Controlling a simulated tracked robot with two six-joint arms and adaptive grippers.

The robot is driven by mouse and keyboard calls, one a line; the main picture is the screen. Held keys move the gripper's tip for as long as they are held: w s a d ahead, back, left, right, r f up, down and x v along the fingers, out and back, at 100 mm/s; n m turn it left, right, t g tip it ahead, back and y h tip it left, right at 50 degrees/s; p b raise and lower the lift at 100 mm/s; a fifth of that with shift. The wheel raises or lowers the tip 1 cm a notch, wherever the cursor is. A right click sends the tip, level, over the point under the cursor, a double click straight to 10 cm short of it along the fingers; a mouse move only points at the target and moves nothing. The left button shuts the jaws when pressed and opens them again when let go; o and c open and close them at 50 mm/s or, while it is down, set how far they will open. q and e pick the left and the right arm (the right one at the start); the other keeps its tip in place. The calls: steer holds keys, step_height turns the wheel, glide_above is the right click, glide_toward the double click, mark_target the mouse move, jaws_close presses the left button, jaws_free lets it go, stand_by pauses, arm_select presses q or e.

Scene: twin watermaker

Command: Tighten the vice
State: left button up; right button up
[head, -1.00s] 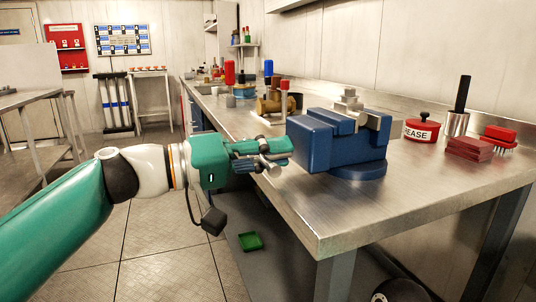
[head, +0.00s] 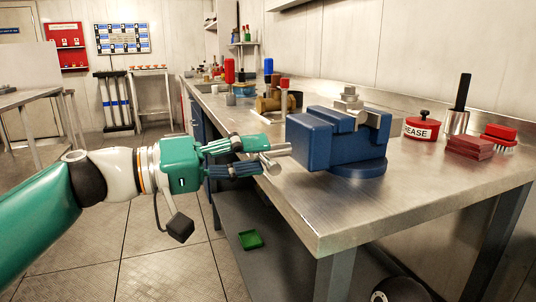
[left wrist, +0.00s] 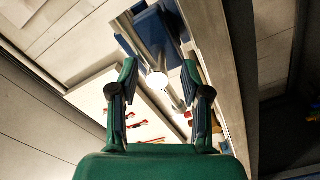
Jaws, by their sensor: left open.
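The blue vice (head: 340,145) stands on the near part of the steel bench, with a grey metal piece (head: 349,96) at its top. Its silver screw (head: 283,150) sticks out to the left, and a short grey bar (head: 270,164) shows by its outer end. My left gripper (head: 262,156) is open at that end, its fingers pointing toward the vice. In the left wrist view, the bright round screw end (left wrist: 157,80) shows between the spread fingers (left wrist: 157,72), with the blue vice beyond. I cannot tell if the fingers touch it. My right gripper is out of view.
On the steel bench (head: 300,215), a red grease tin (head: 421,128), red blocks (head: 468,147) and a red brush (head: 499,135) stand right of the vice. A brass fitting (head: 270,104) and bottles stand behind. A green tray (head: 250,239) lies below.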

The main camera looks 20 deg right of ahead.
arm_select(q)
steer(key=a, duration=0.8)
steer(key=shift+s, duration=0.3)
steer(key=shift+f, duration=0.15)
